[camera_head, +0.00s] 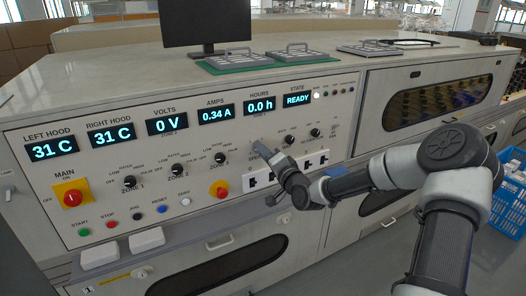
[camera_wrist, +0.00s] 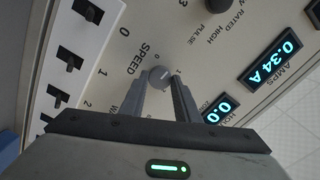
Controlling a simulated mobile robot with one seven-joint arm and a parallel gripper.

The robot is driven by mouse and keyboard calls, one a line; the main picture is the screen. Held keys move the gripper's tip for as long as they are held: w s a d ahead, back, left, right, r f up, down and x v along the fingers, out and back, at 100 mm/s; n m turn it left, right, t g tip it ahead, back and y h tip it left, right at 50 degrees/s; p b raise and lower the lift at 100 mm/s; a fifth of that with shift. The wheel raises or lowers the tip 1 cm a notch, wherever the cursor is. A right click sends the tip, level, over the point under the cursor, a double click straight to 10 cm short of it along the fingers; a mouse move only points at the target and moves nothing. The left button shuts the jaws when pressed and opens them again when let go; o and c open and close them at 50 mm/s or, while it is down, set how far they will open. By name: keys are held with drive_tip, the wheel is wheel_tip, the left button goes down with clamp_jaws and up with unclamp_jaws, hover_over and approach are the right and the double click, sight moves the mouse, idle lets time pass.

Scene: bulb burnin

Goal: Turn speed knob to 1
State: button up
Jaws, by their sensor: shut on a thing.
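The speed knob (camera_wrist: 159,76) is a small round grey knob on the panel, beside the printed word SPEED in the wrist view. My gripper (camera_wrist: 160,84) has its two fingers on either side of the knob and is shut on it. The knob's pointer direction is hard to make out. In the head view my gripper (camera_head: 262,152) reaches the panel right of the zone 3 knob, and the speed knob is hidden by it.
The zone 3 knob (camera_head: 220,158) is left of my gripper, and a black knob (camera_head: 315,133) is to its right. White sockets (camera_head: 287,169) lie just below. Displays (camera_head: 260,105) run above; the state display (camera_head: 297,100) reads READY. A blue crate (camera_head: 509,195) stands at right.

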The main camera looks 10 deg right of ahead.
drive_tip(key=shift+f+m, duration=0.1)
drive_tip(key=shift+m, duration=3.6)
drive_tip(key=o, duration=1)
drive_tip(key=shift+o, duration=0.2)
drive_tip(key=p+v, duration=0.2)
drive_tip(key=v, duration=1.5)
drive_tip(key=shift+s+p, duration=0.2)
drive_tip(key=shift+p, duration=0.1)
